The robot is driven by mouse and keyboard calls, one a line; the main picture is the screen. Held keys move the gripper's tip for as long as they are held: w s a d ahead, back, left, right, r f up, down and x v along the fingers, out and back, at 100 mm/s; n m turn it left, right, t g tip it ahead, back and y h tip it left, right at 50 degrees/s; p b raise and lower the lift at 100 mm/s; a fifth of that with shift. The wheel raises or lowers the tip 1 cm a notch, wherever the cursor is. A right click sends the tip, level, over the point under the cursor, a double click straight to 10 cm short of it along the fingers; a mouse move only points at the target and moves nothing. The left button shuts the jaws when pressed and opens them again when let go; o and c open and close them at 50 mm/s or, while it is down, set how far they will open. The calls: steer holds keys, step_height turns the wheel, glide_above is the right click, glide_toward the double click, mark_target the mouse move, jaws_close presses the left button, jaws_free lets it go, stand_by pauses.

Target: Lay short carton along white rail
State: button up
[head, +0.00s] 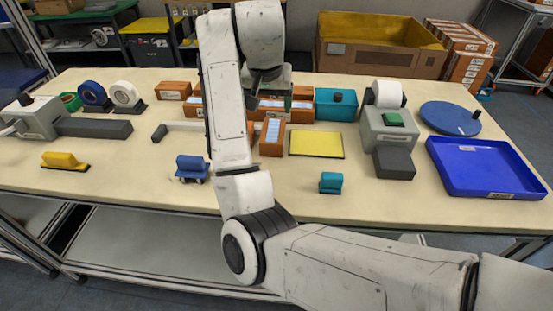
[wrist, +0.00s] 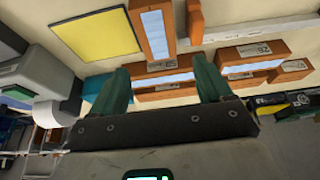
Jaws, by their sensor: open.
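Several orange cartons with pale tops lie at the middle of the table. One carton (head: 271,138) points toward the front; it also shows at the top of the wrist view (wrist: 152,28). Other cartons (wrist: 252,52) lie crosswise behind it, and a separate carton (head: 173,90) lies further left. I cannot tell surely which is the short one. The white rail (head: 185,126) runs left to right, partly hidden by my arm; it shows at upper right in the wrist view (wrist: 250,30). My gripper (wrist: 160,65) is open above the crosswise cartons, with nothing held.
A yellow pad (head: 316,144), a teal bin (head: 336,104) and a grey label printer (head: 388,130) stand right of the cartons. A blue tray (head: 485,168) is at far right.

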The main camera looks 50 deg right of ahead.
mark_target(273, 131)
steer(key=x, duration=1)
steer(key=shift+s+a+f, duration=0.1)
steer(key=shift+s+f, duration=0.15)
steer(key=shift+f, duration=0.2)
steer(key=shift+f+p, duration=0.25)
steer(key=shift+p, duration=0.05)
steer(key=shift+c, duration=0.4)
steer(key=c, duration=1)
steer(key=shift+o, duration=0.2)
steer(key=shift+r+b, duration=0.2)
steer(key=shift+b, duration=0.25)
